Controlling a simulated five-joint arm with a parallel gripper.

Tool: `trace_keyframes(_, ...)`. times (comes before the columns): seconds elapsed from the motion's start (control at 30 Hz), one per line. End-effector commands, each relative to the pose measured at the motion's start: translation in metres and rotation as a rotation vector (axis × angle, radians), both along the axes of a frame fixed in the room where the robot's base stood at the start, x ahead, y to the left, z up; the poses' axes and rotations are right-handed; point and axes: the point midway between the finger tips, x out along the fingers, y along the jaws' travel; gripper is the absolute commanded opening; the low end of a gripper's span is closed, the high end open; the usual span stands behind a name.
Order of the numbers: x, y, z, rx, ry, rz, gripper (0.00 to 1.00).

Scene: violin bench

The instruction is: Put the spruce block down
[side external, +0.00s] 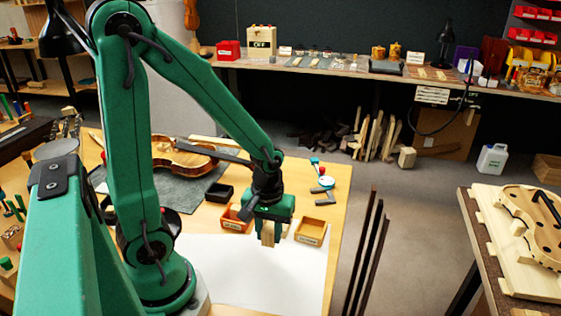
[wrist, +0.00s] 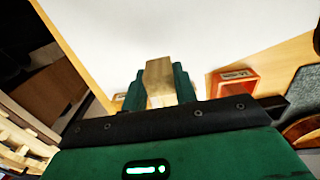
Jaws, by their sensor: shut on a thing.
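The spruce block (side external: 268,233) is a pale wooden block held upright in my gripper (side external: 268,225) in the side view. In the wrist view the block (wrist: 159,76) sits between the two green fingers of my gripper (wrist: 160,85), which is shut on it. In the side view the block hangs over the back part of the white sheet (side external: 262,275), near the trays. I cannot tell whether its lower end touches the sheet.
An orange tray (side external: 235,218) stands left of the gripper and a light wooden tray (side external: 310,232) stands right of it. A black tray (side external: 219,192) and a violin body (side external: 183,152) lie further back. The white sheet's front is clear. Dark strips stand past the table's right edge.

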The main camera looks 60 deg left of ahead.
Motion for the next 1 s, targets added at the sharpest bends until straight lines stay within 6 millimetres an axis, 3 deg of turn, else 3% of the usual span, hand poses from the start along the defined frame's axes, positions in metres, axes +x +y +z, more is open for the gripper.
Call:
trace_keyframes(0.2, 0.005, 0.013, -0.008, 0.000, 0.000, 0.001, 0.07)
trace_keyframes(0.53, 0.005, 0.013, -0.013, 0.000, 0.001, -0.001, 0.07)
trace_keyframes(1.0, 0.005, 0.013, -0.048, 0.000, 0.001, -0.001, 0.07)
